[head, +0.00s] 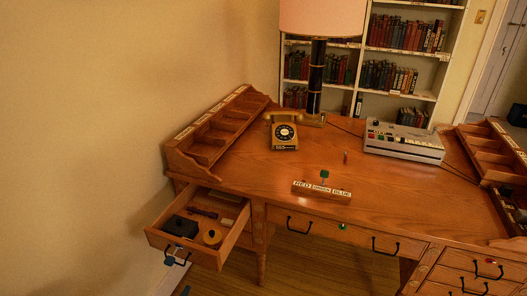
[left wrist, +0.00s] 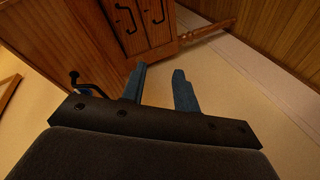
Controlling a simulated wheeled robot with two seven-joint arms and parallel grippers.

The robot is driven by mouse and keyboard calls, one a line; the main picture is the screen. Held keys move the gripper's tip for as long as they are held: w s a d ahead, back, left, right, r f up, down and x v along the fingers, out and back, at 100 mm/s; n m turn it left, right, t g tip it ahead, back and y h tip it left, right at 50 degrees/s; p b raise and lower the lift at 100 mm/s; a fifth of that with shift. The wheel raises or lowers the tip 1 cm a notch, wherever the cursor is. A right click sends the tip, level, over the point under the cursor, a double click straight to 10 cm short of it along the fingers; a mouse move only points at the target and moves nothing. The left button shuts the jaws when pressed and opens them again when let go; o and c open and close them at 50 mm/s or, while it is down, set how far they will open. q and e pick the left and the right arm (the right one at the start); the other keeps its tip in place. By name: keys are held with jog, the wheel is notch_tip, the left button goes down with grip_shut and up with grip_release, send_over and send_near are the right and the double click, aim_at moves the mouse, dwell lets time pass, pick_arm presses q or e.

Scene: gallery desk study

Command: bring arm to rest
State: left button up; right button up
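My left gripper shows in the left wrist view (left wrist: 160,72), its two blue fingers apart with nothing between them. In the head view only a small dark blue tip (head: 185,290) shows at the bottom edge, below the open drawer and apart from it. The open drawer (head: 220,252) at the desk's left has a black handle with a blue marker (head: 170,261). The handle (left wrist: 88,90) also shows left of my fingers in the left wrist view, clear of them. My right gripper is in neither view.
The drawer sticks out from the desk (head: 390,205) and holds a black box (head: 181,226), a round tan item (head: 212,237) and smaller things. A yellow telephone (head: 284,135), a lamp (head: 317,75), a labelled block (head: 321,190) and a grey console (head: 403,142) stand on top.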

pick_arm(q)
jog(key=s+d+r+m+g, duration=0.4)
jog(key=s, duration=0.6)
jog(key=s+d+r+m+g, duration=0.4)
jog(key=s, duration=0.6)
jog(key=s+d+r+m+g, duration=0.5)
jog(key=s, duration=0.6)
jog(key=shift+d, duration=0.1)
dwell(0.9)
